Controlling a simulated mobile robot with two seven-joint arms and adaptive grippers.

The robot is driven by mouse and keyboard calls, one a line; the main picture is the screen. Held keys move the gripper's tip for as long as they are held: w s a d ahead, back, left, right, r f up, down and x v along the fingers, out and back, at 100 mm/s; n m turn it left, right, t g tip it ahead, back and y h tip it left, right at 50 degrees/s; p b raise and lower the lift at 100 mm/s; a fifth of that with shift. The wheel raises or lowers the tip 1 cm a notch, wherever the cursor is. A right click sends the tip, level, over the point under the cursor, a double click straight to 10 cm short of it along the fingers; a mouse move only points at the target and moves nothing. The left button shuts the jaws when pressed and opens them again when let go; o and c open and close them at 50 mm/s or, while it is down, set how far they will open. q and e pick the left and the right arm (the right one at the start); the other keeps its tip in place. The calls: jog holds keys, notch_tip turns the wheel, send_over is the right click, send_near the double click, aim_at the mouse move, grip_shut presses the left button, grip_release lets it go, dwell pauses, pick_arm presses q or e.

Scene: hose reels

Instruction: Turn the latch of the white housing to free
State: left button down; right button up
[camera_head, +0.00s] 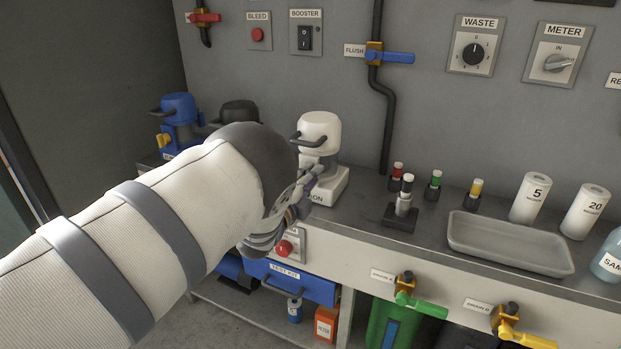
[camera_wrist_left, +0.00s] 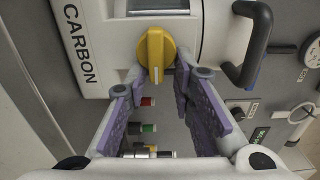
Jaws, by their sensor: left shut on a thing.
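The white housing (camera_head: 321,131) stands on the bench near its middle left, with a dark carry handle at its left. In the left wrist view the housing (camera_wrist_left: 110,35) carries the label CARBON and a yellow latch (camera_wrist_left: 155,55). My left gripper (camera_head: 304,190) reaches the front of the housing, and my arm hides part of it. In the wrist view the purple-padded fingers (camera_wrist_left: 167,78) stand either side of the latch's end and are shut on it. The latch is hidden in the head view. My right gripper is not in view.
A black housing (camera_head: 238,112) and a blue housing (camera_head: 180,118) stand left of the white one. A blue drawer (camera_head: 300,284) sits below the bench edge.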

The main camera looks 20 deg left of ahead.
pick_arm(q)
jog(key=shift+s+a+f, duration=0.15)
jog(key=shift+f, duration=0.55)
jog(key=c, duration=1.4)
grip_release()
jog(key=shift+o, duration=0.8)
jog(key=shift+r, duration=0.3)
jog(key=s+a, duration=0.1)
jog(key=s, duration=1.1)
jog(key=shift+w, duration=0.1)
